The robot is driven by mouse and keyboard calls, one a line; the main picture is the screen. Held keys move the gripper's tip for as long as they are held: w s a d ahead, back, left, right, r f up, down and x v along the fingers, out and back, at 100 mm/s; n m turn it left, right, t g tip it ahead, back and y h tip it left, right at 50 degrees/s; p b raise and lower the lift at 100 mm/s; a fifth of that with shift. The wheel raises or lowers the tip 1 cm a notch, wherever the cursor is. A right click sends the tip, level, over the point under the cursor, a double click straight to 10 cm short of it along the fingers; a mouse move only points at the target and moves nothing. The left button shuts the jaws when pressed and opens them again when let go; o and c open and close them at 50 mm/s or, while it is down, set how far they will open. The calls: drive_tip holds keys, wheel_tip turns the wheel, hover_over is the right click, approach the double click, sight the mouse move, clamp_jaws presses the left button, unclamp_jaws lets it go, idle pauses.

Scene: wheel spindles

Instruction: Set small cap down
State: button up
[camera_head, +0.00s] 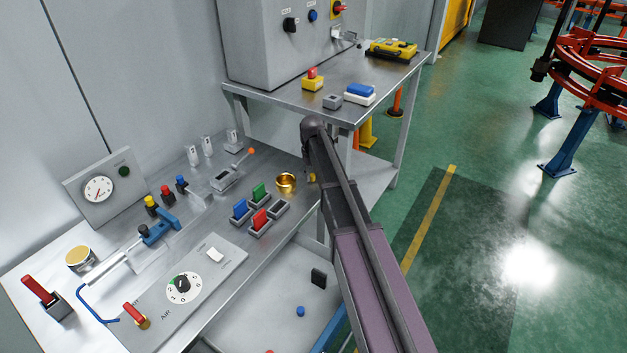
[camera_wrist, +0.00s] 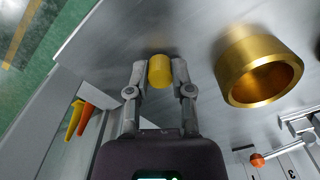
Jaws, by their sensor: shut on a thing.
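The small cap (camera_wrist: 160,70) is a short yellow cylinder. In the wrist view it sits between the fingertips of my gripper (camera_wrist: 160,80), which is shut on it. In the head view my gripper is mostly hidden behind my arm, and only a small yellow bit (camera_head: 312,177) shows at the arm's left edge, over the right end of the metal bench (camera_head: 215,200). A larger gold ring-shaped cup (camera_wrist: 262,70) stands to the right of the cap in the wrist view, apart from it. The gold cup also shows in the head view (camera_head: 286,183). Whether the cap touches the bench is unclear.
Blue, green and red rocker switches (camera_head: 260,220) stand left of and in front of the gold cup. A lever with an orange knob (camera_head: 251,152) is behind it. A higher table (camera_head: 320,90) with a grey cabinet (camera_head: 275,45) stands at the back. Bare bench surrounds the cap.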

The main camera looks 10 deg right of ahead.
sight(312, 175)
drive_tip(key=shift+f, duration=0.4)
drive_tip(key=o, duration=0.7)
drive_tip(key=shift+r, duration=0.1)
drive_tip(key=shift+r, duration=0.15)
wheel_tip(312, 175, up, 12)
drive_tip(key=p, duration=1.2)
idle(0.6)
drive_tip(key=s, duration=0.9)
drive_tip(key=s+m, duration=0.1)
drive_tip(key=s, duration=0.9)
drive_tip(key=s+m, duration=0.1)
drive_tip(key=s, duration=0.8)
drive_tip(key=shift+s+a, duration=0.15)
drive_tip(key=shift+a, duration=0.25)
